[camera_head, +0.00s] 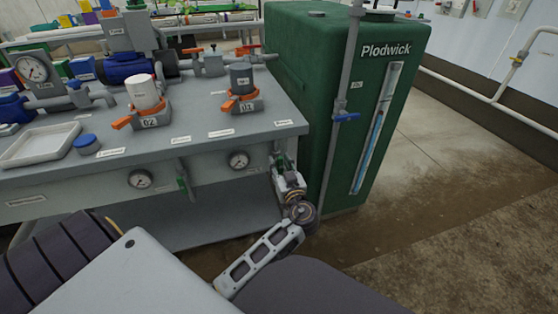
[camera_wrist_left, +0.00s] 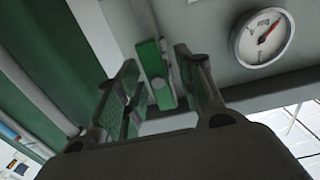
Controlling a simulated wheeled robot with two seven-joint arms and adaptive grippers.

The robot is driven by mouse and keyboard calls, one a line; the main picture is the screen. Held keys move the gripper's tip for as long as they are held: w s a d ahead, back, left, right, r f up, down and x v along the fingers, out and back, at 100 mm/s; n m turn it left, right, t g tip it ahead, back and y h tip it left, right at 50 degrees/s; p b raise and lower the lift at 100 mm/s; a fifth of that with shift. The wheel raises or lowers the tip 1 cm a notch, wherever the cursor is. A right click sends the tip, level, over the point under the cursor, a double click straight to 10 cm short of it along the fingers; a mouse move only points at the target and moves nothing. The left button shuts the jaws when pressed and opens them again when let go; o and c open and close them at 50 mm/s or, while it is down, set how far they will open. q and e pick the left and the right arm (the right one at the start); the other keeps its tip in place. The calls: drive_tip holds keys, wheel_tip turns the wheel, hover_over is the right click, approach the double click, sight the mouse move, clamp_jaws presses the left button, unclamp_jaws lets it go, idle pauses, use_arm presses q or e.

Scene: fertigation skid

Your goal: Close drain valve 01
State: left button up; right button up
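A green valve handle (camera_wrist_left: 157,75) under the skid's front edge shows between the fingers of my left gripper (camera_wrist_left: 157,58) in the left wrist view. The fingers are open, one on each side, with gaps visible beside the handle. In the head view my left gripper (camera_head: 287,178) is at the right end of the skid front, beside the tank, and largely covers this valve. No number is legible on it. Another green-handled valve (camera_head: 183,184) hangs farther left under the front edge. My right gripper is not in view.
The green Plodwick tank (camera_head: 300,60) stands close to the right of the grey skid table (camera_head: 205,135). A pressure gauge (camera_head: 238,160) is left of my gripper; it also shows in the wrist view (camera_wrist_left: 262,37). A pipe with a blue valve handle (camera_head: 346,117) runs down the tank. Floor at right is clear.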

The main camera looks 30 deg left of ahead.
use_arm(q)
drive_tip(key=shift+c, duration=0.4)
clamp_jaws()
